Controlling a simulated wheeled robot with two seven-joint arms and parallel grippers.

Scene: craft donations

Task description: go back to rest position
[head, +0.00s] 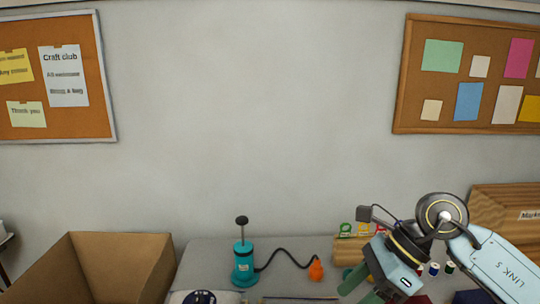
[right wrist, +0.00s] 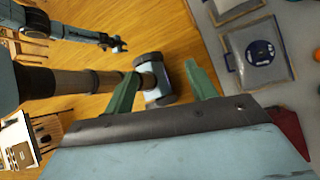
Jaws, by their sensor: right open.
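My right gripper (head: 358,287) hangs over the table at the lower right of the head view, its green fingers pointing down and left. In the right wrist view its two fingers (right wrist: 163,72) stand wide apart with nothing held between them. Behind them are the floor and parts of my own body. Another of my arms shows at the upper left of the right wrist view, ending in what looks like my left gripper (right wrist: 117,45). It is too small to tell whether it is open. The left gripper does not show in the head view.
A teal pump (head: 243,265) with a black hose and orange nozzle (head: 316,270) stands on the grey table (head: 208,252). An open cardboard box (head: 125,255) is left.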

